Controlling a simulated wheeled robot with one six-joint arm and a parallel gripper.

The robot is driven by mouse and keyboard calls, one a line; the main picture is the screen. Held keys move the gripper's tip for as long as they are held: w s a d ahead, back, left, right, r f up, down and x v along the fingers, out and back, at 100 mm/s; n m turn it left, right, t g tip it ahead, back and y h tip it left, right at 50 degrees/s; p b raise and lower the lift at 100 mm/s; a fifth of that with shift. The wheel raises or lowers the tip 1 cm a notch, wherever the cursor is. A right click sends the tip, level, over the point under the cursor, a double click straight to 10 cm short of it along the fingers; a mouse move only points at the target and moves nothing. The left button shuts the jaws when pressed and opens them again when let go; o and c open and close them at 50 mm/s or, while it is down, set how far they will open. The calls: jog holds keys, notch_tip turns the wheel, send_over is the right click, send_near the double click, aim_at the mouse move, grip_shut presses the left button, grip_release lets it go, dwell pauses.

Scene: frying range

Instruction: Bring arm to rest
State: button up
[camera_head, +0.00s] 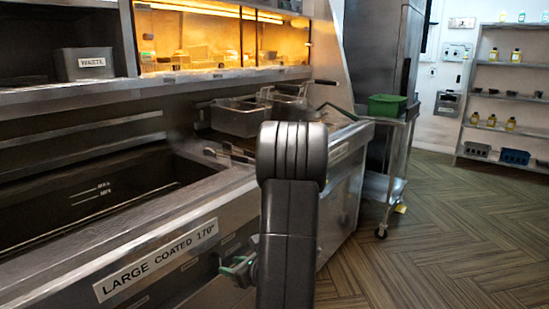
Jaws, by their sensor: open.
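My arm (289,220) rises dark and upright in the middle foreground, in front of the fryer line. Its rounded upper joint shows, but I cannot make out my gripper or its fingertips. The arm hides part of the fryer front behind it. A small grey and green part (238,268) shows just left of the arm, against the fryer front; I cannot tell what it is.
A fryer vat (60,240) labelled "LARGE COATED 170°" is at left. Fry baskets (238,118) sit beyond it. A lit warming shelf (215,40) is behind. A trolley with a green bin (387,106) and shelves (508,90) stand right. The right floor is clear.

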aim_at(219, 264)
jog(key=x, duration=0.7)
jog(key=shift+a+f+b, duration=0.1)
jog(key=shift+f+b, duration=0.05)
jog(key=shift+b, duration=0.25)
jog(key=shift+f+b, duration=0.15)
jog(key=shift+b, duration=0.5)
jog(key=shift+s+n+t+h+b, duration=0.15)
jog(key=shift+n+t+h+b, duration=0.15)
jog(key=shift+n+b, duration=0.15)
jog(key=n+t+b, duration=0.1)
jog(key=n+b, duration=0.1)
jog(key=b, duration=0.3)
jog(key=shift+n+h, duration=0.25)
jog(key=shift+h, duration=0.15)
jog(key=shift+n+t+b, duration=0.5)
jog(key=shift+b, duration=0.5)
jog(key=shift+n+h+b, duration=0.3)
jog(key=shift+b, duration=0.05)
jog(key=shift+r, duration=0.3)
